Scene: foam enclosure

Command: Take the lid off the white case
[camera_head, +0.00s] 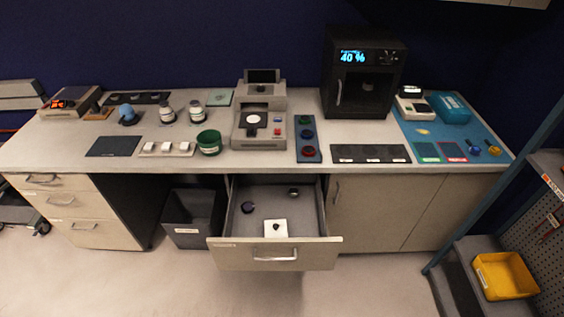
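A small white square case (270,234) lies in the open drawer (310,215), near its front wall. A small dark spot or piece (276,227) shows at its middle; whether this is on a lid or inside the case is too small to tell. A dark round object (247,207) lies behind it to the left, and a small dark grey object (294,192) lies at the back of the drawer. Neither of my grippers is in view, and nothing touches the case.
The drawer sticks out below the bench (300,160). A dark bin (190,215) stands left of it on the floor. On the bench stand a grey instrument (258,130), a green bowl (209,143), small white blocks (167,147) and a black cabinet (362,75). A yellow bin (505,275) sits right.

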